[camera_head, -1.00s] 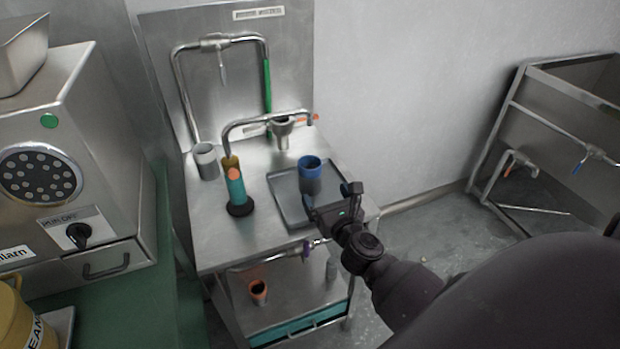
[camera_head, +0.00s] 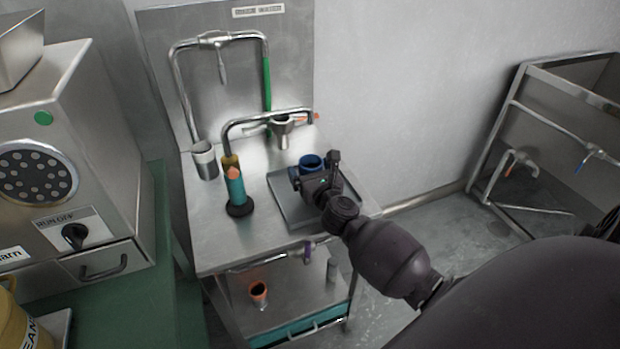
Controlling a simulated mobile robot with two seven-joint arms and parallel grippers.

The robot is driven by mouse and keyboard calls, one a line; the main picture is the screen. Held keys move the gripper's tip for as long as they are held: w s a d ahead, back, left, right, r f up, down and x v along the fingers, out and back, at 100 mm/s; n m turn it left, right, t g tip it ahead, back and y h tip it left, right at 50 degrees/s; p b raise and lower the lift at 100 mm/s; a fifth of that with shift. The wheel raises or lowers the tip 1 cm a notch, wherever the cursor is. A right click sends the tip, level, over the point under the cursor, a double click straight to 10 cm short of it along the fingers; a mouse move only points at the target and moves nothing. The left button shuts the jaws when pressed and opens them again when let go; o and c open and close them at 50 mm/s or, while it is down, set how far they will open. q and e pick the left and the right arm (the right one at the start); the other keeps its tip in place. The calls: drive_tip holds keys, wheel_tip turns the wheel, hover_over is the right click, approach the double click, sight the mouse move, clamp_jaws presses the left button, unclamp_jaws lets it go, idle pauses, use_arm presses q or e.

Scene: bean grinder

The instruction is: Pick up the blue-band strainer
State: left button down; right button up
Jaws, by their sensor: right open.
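The blue-band strainer (camera_head: 311,161) stands upright on the grey tray on the steel cart. Its blue rim shows, and my right gripper hides most of its lower body. My right gripper (camera_head: 315,169) is open, with one finger at the left and one at the right of the strainer. I cannot tell whether the fingers touch it. My left gripper is not in view.
The grey tray (camera_head: 292,213) lies on the steel cart (camera_head: 215,235). A teal-handled tool (camera_head: 235,187) and a grey cup (camera_head: 204,160) stand left of it. Bent pipes rise behind. A grinder (camera_head: 75,130) stands at the left.

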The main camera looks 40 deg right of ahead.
drive_tip(key=c, duration=1.1)
drive_tip(key=shift+o, duration=0.2)
drive_tip(key=shift+w+r, duration=0.1)
drive_tip(key=shift+r, duration=0.05)
